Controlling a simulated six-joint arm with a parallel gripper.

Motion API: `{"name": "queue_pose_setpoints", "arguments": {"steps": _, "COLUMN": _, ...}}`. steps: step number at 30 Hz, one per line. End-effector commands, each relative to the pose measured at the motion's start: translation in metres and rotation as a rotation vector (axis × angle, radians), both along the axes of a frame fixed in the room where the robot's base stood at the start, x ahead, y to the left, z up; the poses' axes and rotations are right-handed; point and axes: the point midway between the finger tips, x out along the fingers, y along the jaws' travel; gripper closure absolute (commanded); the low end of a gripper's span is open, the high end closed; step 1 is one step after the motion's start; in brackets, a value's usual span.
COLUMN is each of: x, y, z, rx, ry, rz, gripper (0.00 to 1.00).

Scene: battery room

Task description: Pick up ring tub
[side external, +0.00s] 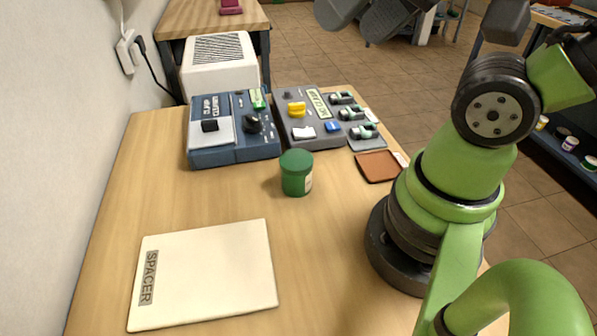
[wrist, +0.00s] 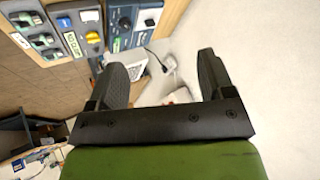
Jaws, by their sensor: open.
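A green lidded tub (side external: 297,173) stands upright on the wooden table, in front of the two control boxes. It has a pale label on its right side that I cannot read, so I cannot confirm it is the ring tub. It does not show in the wrist view. My gripper (side external: 365,18) is partly cut off at the top of the side view, high above the table and apart from the tub. In the wrist view my gripper (wrist: 164,62) is open with nothing between its fingers.
A blue box (side external: 220,150) and a grey box (side external: 310,130) with knobs stand behind the tub. A brown pad (side external: 378,167) lies to its right. A cream board marked SPACER (side external: 205,275) lies front left. A white vented unit (side external: 220,75) stands at the back. Table between board and tub is clear.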

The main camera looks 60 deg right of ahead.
Motion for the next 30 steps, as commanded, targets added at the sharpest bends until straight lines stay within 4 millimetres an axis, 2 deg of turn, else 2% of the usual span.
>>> {"name": "queue_pose_setpoints", "arguments": {"steps": 1, "x": 0.000, "y": 0.000, "z": 0.000, "rx": 0.000, "ry": 0.000, "rz": 0.000, "gripper": 0.13}}
{"name": "queue_pose_setpoints", "arguments": {"steps": 2, "x": 0.000, "y": 0.000, "z": 0.000, "rx": 0.000, "ry": 0.000, "rz": 0.000, "gripper": 0.06}}
{"name": "queue_pose_setpoints", "arguments": {"steps": 11, "x": 0.001, "y": 0.000, "z": -0.001, "rx": -0.003, "ry": 0.006, "rz": 0.001, "gripper": 0.06}}
{"name": "queue_pose_setpoints", "arguments": {"steps": 14, "x": 0.010, "y": -0.003, "z": -0.005, "rx": -0.023, "ry": 0.038, "rz": 0.005, "gripper": 0.06}}
{"name": "queue_pose_setpoints", "arguments": {"steps": 17, "x": 0.027, "y": -0.008, "z": -0.016, "rx": -0.061, "ry": 0.103, "rz": 0.018, "gripper": 0.06}}
{"name": "queue_pose_setpoints", "arguments": {"steps": 23, "x": 0.069, "y": -0.022, "z": -0.060, "rx": -0.156, "ry": 0.271, "rz": 0.077, "gripper": 0.06}}
{"name": "queue_pose_setpoints", "arguments": {"steps": 30, "x": 0.100, "y": -0.038, "z": -0.135, "rx": -0.237, "ry": 0.465, "rz": 0.188, "gripper": 0.06}}
